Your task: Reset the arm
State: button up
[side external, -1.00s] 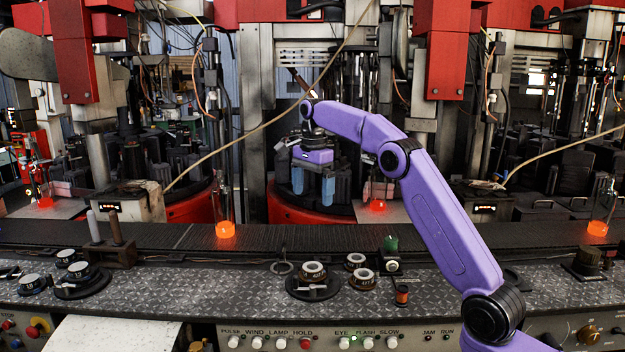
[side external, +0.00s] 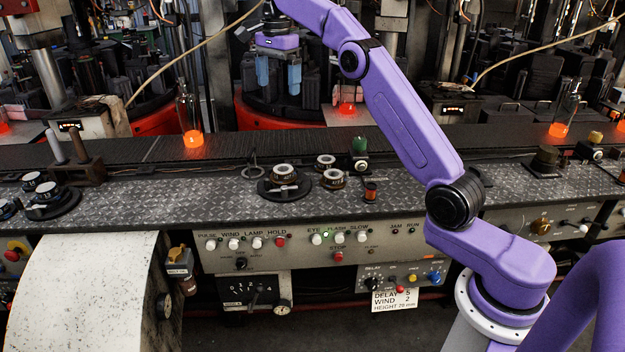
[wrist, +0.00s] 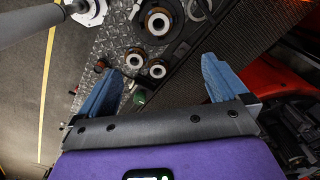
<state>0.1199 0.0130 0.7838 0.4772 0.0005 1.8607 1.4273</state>
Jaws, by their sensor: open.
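My gripper (side external: 278,74) is at the top of the side external view, at the end of my purple arm. Its two blue fingers point down, spread apart with nothing between them. It hangs beyond the conveyor, in front of the dark mould machinery (side external: 320,85). In the wrist view my gripper (wrist: 160,85) also shows its blue fingers wide apart and empty. Between and beyond them lie the chequer-plate ledge and the dark conveyor.
Bottles with glowing orange bases, one at left (side external: 192,138) and one at right (side external: 559,129), stand on the dark conveyor (side external: 250,146). Dials (side external: 284,174) and a green knob (side external: 360,146) stand on the metal ledge (side external: 225,190). A control panel (side external: 300,242) fronts it.

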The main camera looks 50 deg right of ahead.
jog(key=s+a+f+n, duration=0.3)
jog(key=s+a+n, duration=1.25)
jog(key=a, duration=0.25)
jog(key=s+d+f+n, duration=0.1)
jog(key=s+f+n, duration=0.3)
jog(key=s, duration=0.5)
jog(key=s+d+f+n, duration=0.2)
jog(key=s+n, duration=0.4)
jog(key=s, duration=0.4)
jog(key=s+d+f+n, duration=0.1)
jog(key=s+f+n, duration=0.4)
jog(key=s, duration=0.4)
jog(key=shift+s+d+f, duration=0.3)
jog(key=shift+s+d, duration=0.05)
jog(key=shift+d, duration=0.05)
